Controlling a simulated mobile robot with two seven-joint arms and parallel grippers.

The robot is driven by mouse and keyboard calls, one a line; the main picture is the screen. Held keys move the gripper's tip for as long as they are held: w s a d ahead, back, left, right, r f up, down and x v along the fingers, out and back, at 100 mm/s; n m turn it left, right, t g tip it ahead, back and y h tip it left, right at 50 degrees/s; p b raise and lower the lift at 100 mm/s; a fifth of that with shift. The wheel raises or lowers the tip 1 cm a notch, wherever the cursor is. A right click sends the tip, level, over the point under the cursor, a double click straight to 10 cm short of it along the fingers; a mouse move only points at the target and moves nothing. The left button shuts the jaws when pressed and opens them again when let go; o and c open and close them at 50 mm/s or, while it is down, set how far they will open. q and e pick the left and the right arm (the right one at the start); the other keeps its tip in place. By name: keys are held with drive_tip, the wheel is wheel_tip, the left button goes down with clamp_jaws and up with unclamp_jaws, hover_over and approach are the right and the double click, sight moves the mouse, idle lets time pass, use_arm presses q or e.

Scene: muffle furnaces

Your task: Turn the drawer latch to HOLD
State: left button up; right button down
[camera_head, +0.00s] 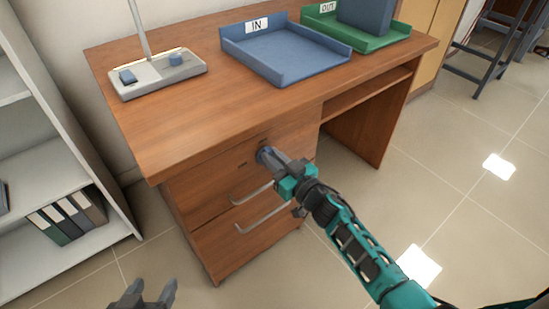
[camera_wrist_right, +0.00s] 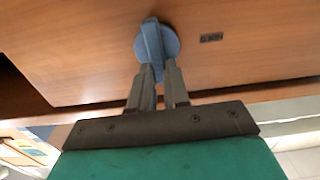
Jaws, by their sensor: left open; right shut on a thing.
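The drawer latch is a blue-grey round knob with a raised bar, on the front of the wooden desk's top drawer. In the head view the latch (camera_head: 263,154) is partly hidden by my right gripper (camera_head: 273,160). In the right wrist view the latch (camera_wrist_right: 170,42) shows its bar running nearly upright in the picture, and my right gripper (camera_wrist_right: 158,75) is shut on the bar's near end. A small dark label (camera_wrist_right: 211,38) sits beside the latch; I cannot read it surely. My left gripper (camera_head: 154,288) is open and empty, low at the bottom left, away from the desk.
The desk (camera_head: 190,120) carries a lamp base (camera_head: 150,82), a blue IN tray (camera_head: 290,58) and a green OUT tray (camera_head: 380,43) holding a blue object. Drawer handles (camera_head: 262,208) lie below the latch. A shelf with binders (camera_head: 65,215) stands left.

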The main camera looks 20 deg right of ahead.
drive_tip(key=n+b, duration=0.1)
drive_tip(key=n, duration=0.3)
drive_tip(key=a+f+n+b, duration=0.1)
drive_tip(key=n, duration=0.4)
drive_tip(key=n+b, duration=0.1)
drive_tip(key=n, duration=0.4)
drive_tip(key=shift+s+a+f, duration=0.25)
drive_tip(key=shift+s+a, duration=0.1)
drive_tip(key=shift+a, duration=0.05)
drive_tip(key=shift+f+n+b, duration=0.15)
drive_tip(key=shift+n+b, duration=0.2)
drive_tip(key=shift+n, duration=0.35)
drive_tip(key=shift+f+n+b, duration=0.1)
drive_tip(key=shift+n+b, duration=0.3)
drive_tip(key=shift+n, duration=0.6)
use_arm(q)
drive_tip(key=shift+w+d+f+h, duration=0.15)
drive_tip(key=shift+d+f, duration=0.2)
drive_tip(key=shift+f, duration=0.25)
drive_tip(key=shift+w+d+f+h, duration=0.15)
drive_tip(key=shift+d+f, duration=0.2)
drive_tip(key=shift+f, duration=0.2)
drive_tip(key=shift+s, duration=0.1)
use_arm(e)
drive_tip(key=shift+n, duration=0.3)
